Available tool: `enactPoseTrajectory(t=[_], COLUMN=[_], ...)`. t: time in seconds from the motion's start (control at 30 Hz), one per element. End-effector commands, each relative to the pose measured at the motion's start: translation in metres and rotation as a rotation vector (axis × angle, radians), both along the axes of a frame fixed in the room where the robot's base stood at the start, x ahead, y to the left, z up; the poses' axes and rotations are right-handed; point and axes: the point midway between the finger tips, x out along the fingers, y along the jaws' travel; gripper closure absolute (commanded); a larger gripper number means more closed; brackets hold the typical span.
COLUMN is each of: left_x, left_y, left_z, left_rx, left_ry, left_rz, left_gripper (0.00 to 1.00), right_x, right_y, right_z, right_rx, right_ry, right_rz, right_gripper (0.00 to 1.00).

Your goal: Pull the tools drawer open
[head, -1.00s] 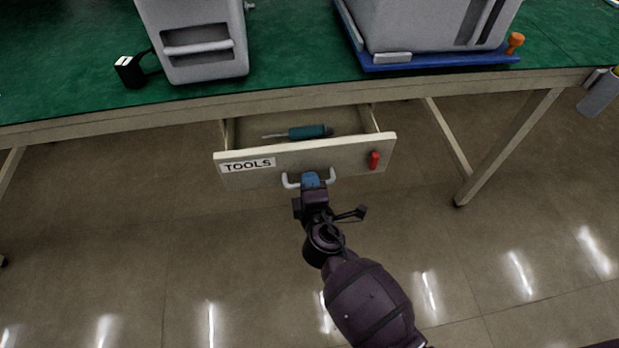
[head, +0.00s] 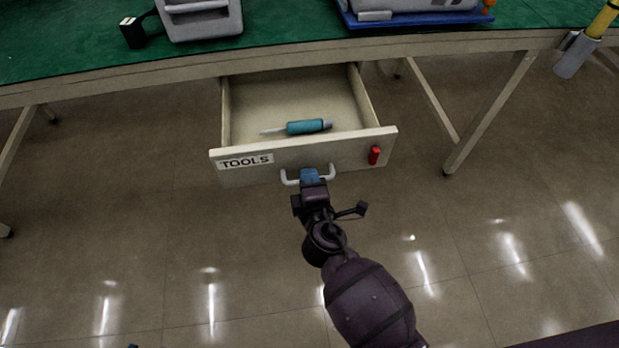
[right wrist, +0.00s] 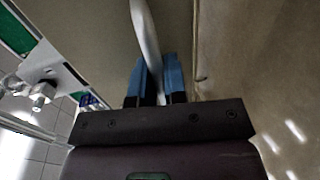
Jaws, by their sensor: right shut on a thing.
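The tools drawer (head: 345,151) hangs under the green-topped bench and stands well open, its inside showing. Its front bears a "TOOLS" label (head: 245,161) at the left and a small red part (head: 374,155) at the right. My right gripper (head: 310,175) is shut on the drawer's white handle (head: 289,181). In the right wrist view the blue fingers (right wrist: 157,82) close around the white handle bar (right wrist: 146,35). A teal-handled screwdriver (head: 305,127) lies inside the drawer.
The bench (head: 120,77) carries a grey unit (head: 200,20) and a blue tray (head: 420,17). A bench leg (head: 490,115) stands right of the drawer. A yellow and grey item (head: 590,40) is at the right edge. The floor before the drawer is clear.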

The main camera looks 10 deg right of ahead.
Motion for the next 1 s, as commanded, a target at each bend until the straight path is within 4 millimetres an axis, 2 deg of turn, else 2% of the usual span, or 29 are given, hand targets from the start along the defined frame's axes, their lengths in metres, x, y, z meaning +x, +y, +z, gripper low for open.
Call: enactPoseTrajectory(t=[0.37,0.4,0.57,1.0], left_x=[0.0009,0.0008,0.0004,0.0013], left_y=[-0.0002,0.0000,0.0001,0.0002], left_z=[0.0000,-0.0001,-0.0008,0.0009], left_rx=[0.000,0.001,0.001,-0.001], left_ry=[-0.002,-0.001,0.000,-0.003], left_rz=[-0.001,-0.001,-0.001,0.002], left_gripper=[0.57,0.57,0.57,0.57], right_x=[0.0001,0.0002,0.0002,0.0010], right_y=[-0.0002,-0.0002,-0.0002,-0.0025], right_z=[0.0002,0.0003,0.0003,0.0023], right_rx=[0.000,0.000,0.000,-0.001], right_ry=[0.000,0.000,0.000,-0.002], right_rz=[0.000,-0.001,0.000,0.000], right_gripper=[1.00,0.86,0.63,0.63])
